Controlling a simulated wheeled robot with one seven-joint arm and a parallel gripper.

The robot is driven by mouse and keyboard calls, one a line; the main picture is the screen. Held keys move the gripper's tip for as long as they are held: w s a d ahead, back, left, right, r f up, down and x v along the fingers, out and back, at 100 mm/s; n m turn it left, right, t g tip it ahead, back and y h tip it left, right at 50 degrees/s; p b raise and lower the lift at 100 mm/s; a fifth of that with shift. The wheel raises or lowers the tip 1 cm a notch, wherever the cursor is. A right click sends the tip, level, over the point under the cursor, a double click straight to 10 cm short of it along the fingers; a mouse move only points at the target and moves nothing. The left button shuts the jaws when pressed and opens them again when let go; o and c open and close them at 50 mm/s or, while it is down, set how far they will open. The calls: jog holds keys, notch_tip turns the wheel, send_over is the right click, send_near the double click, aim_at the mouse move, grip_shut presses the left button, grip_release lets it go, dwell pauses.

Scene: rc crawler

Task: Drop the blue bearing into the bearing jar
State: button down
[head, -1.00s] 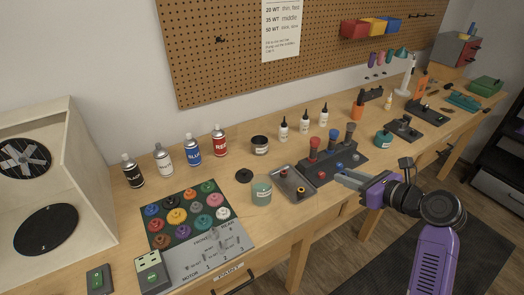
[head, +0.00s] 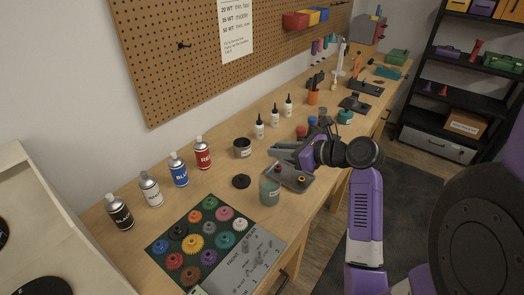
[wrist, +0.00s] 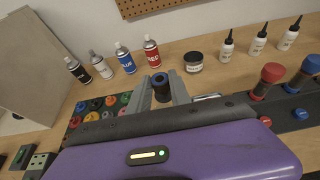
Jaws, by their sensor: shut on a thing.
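My gripper (wrist: 162,92) is shut on the blue bearing (wrist: 159,79), a small dark blue ring at the fingertips in the wrist view. In the head view my gripper (head: 284,149) is above the far side of the metal tray, and the bearing cannot be made out there. The bearing jar (head: 270,192), a grey-green jar with a pale label, stands on the bench left of the tray, nearer the camera than my gripper. A black round lid (head: 241,181) lies beside it. The jar is not clearly visible in the wrist view.
The metal tray (head: 294,184) holds other small bearings. Spray cans (head: 179,170), a dark tub (head: 242,148) and white bottles (head: 260,127) stand behind. A mat of coloured gears (head: 193,243) lies at front left. The bottles and shock stand are near my arm.

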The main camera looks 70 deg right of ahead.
jog(key=shift+f+b, duration=2.95)
jog(key=shift+b, duration=1.65)
jog(key=c, duration=1.1)
grip_release()
jog(key=v, duration=0.7)
jog(key=shift+s, duration=0.35)
jog(key=shift+a+r, duration=0.1)
jog(key=shift+a, duration=0.05)
